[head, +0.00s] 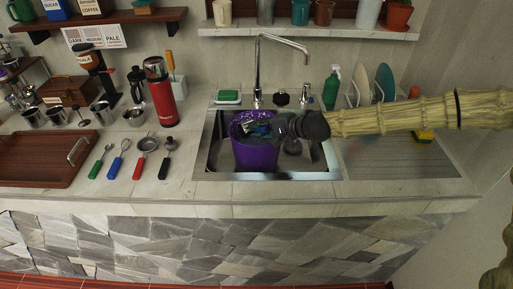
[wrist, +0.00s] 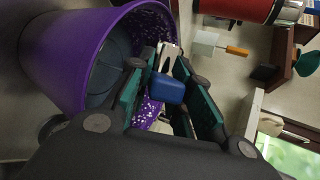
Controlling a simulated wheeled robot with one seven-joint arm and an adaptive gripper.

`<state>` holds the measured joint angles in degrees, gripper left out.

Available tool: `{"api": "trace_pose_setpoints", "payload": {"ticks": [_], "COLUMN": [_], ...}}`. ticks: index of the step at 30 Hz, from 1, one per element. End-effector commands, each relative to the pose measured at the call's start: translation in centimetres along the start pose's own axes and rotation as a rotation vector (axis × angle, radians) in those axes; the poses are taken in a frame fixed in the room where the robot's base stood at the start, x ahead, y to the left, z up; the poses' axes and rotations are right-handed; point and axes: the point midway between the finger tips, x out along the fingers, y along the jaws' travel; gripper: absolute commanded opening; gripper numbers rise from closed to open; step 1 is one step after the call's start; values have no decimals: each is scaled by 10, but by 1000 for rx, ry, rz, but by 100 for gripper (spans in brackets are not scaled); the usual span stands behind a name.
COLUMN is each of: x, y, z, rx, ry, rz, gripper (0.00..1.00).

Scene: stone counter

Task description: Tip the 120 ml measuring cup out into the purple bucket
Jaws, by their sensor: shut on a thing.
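The purple bucket (head: 255,159) stands in the sink in the head view. In the wrist view its open mouth and dark inside show at the left (wrist: 72,58). My gripper (head: 270,130) is at the bucket's mouth, reaching in from the right. In the wrist view its green-padded fingers (wrist: 160,70) are shut on a blue handle (wrist: 167,89), which I take to be the measuring cup's. A pale metallic part shows beyond the handle. The cup's bowl is mostly hidden, so I cannot tell its tilt or contents.
The steel sink (head: 212,165) surrounds the bucket, with a tall faucet (head: 258,70) behind. A red flask (head: 161,95), steel cups and several coloured-handled utensils stand or lie left. A green bottle (head: 331,88) and dish rack are behind right. The front counter edge is clear.

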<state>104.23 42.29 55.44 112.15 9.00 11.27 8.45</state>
Motion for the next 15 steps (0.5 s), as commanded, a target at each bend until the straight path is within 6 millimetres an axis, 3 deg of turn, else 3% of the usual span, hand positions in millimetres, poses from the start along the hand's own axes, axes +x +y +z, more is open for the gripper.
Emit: {"api": "trace_pose_setpoints", "payload": {"ticks": [15], "x": [-2], "y": [-2], "z": [-1], "rx": [34], "ry": [-22], "rz": [-14], "gripper": [0]}}
